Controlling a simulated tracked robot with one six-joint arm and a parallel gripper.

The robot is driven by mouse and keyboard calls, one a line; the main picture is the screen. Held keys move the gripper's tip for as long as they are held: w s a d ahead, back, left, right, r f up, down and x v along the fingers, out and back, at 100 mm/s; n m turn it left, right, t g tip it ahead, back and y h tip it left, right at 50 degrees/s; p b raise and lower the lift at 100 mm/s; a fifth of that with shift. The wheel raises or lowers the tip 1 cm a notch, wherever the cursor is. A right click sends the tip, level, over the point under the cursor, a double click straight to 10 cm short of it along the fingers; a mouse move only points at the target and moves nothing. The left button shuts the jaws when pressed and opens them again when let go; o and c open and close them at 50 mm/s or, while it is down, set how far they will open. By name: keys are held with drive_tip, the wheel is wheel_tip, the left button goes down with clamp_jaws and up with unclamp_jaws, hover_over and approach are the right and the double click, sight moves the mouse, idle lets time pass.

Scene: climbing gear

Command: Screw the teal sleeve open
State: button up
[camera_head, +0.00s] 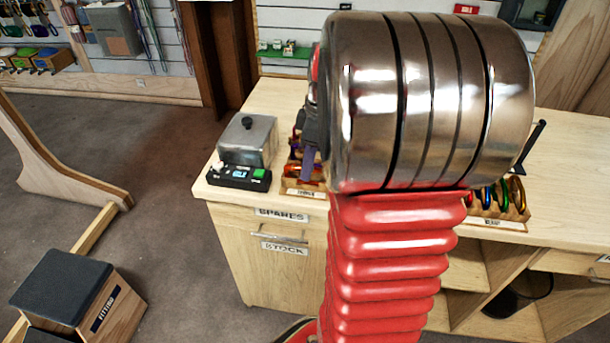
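My arm, a large shiny metal joint above a red ribbed sleeve, fills the middle of the view and hides much of the counter. A dark grey part (313,122) shows at the left edge of the metal joint and seems to belong to my gripper. Its fingertips are hidden or unclear, so I cannot tell whether it is open or holds anything. I cannot make out a teal sleeve. Coloured carabiners (516,193) stand in a wooden rack at the right. A second rack (303,185) at the left is partly hidden, with purple and orange pieces showing.
The pale wooden counter (235,199) carries a grey box with a black knob (248,140) and a black panel with a green button (240,177). A black bar (531,146) leans up at the right. A padded step (70,290) stands on the floor, lower left.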

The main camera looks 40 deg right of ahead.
drive_tip(key=shift+s+a+r, duration=0.1)
drive_tip(key=shift+s+a, duration=0.35)
drive_tip(key=shift+a, duration=0.15)
idle(0.9)
drive_tip(key=shift+f, duration=1.45)
drive_tip(key=shift+w+d, duration=0.45)
drive_tip(key=shift+d, duration=0.15)
drive_tip(key=shift+r, duration=1.45)
drive_tip(key=shift+s+a, duration=0.4)
drive_tip(key=shift+a, duration=0.25)
